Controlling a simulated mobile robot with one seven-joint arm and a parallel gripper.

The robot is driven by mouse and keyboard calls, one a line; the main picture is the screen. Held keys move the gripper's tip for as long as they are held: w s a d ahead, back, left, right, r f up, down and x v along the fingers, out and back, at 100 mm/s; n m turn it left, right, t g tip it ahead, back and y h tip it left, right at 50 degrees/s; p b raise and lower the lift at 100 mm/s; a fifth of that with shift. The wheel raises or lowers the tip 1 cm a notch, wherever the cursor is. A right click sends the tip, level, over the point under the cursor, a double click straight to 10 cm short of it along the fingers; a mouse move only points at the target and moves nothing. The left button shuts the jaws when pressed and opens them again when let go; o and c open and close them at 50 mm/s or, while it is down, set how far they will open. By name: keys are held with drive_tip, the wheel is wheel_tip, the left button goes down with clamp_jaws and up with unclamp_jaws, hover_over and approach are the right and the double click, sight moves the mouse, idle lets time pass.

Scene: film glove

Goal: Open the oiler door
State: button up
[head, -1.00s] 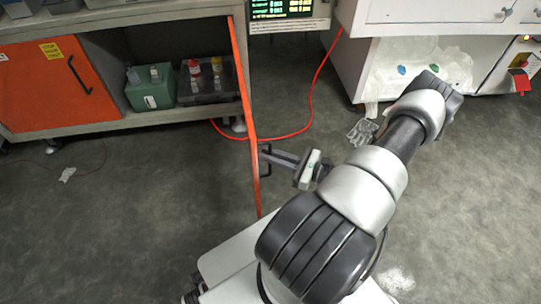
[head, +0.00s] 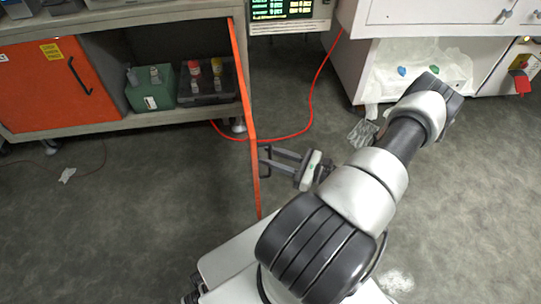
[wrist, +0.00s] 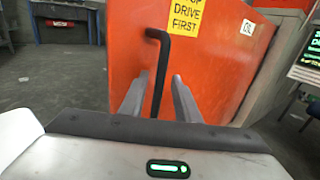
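An orange door (head: 250,125) stands swung out from the grey cabinet, seen nearly edge-on in the head view. In the wrist view its orange face (wrist: 110,45) fills the middle, with a black bar handle (wrist: 159,65) and a yellow sticker reading "DRIVE FIRST". My gripper (head: 268,157) is at the handle on the door's right side. Its fingers are open, one on each side of the handle in the wrist view (wrist: 157,100), with visible gaps. Whether a finger touches the handle cannot be told.
The cabinet's opened bay holds a green box (head: 150,95) and a dark crate (head: 208,88) with bottles. Another orange door (head: 40,85) at left is shut. A red cable (head: 312,95) lies on the floor. A white cabinet (head: 440,12) stands right.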

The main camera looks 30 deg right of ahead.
drive_tip(key=p+v, duration=0.1)
drive_tip(key=v, duration=1.6)
